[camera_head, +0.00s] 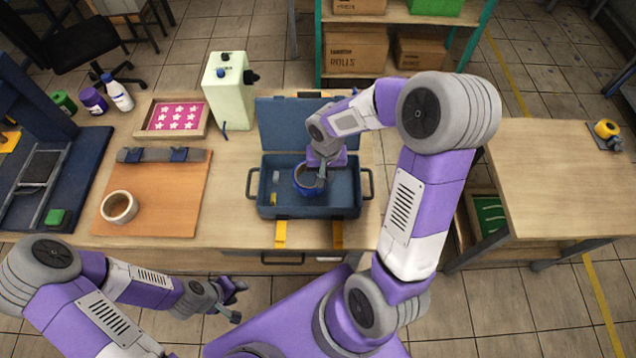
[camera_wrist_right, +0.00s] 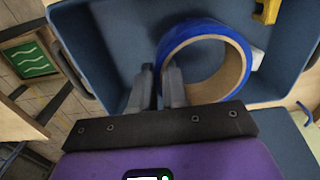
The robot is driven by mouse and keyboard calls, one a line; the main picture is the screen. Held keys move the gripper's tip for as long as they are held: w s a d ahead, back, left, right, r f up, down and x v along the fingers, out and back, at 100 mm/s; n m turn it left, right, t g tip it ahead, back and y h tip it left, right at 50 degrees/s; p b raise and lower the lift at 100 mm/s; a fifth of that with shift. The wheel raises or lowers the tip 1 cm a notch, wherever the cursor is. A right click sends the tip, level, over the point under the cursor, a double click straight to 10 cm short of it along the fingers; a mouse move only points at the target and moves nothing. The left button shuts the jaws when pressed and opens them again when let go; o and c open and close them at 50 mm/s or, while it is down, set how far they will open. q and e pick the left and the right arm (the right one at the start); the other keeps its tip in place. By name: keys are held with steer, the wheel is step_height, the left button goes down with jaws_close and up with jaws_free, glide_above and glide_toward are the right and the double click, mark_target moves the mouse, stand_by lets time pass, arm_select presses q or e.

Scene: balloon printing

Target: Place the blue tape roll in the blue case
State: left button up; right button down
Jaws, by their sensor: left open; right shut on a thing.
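The blue case (camera_head: 341,190) stands open on the table with its lid raised at the back. The blue tape roll (camera_head: 304,190) is inside the case's main compartment. In the right wrist view the blue tape roll (camera_wrist_right: 238,39) shows its brown core. My right gripper (camera_head: 320,180) reaches down into the case and is shut on the roll's wall. In the right wrist view its fingers (camera_wrist_right: 160,85) grip the near left part of the ring. Whether the roll touches the case floor is hard to tell. My left gripper (camera_head: 236,300) is open and empty, in front of the table and away from the case.
A yellow-handled item (camera_head: 274,188) lies inside the case at the left. A pink-patterned tray (camera_head: 150,135) and a pale green box (camera_head: 228,95) stand behind. The right table (camera_head: 560,180) is mostly clear.

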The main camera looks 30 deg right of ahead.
mark_target(325, 192)
steer(key=shift+s+f, duration=0.1)
steer(key=shift+f, duration=0.75)
steer(key=shift+f+b, duration=0.65)
steer(key=shift+f, duration=1.5)
steer(key=shift+f, duration=0.1)
steer(key=c, duration=1.1)
jaws_free()
steer(key=shift+c, duration=0.2)
steer(key=shift+r, duration=0.25)
step_height(325, 192, up, 12)
steer(key=p, duration=0.3)
steer(key=shift+f, duration=0.1)
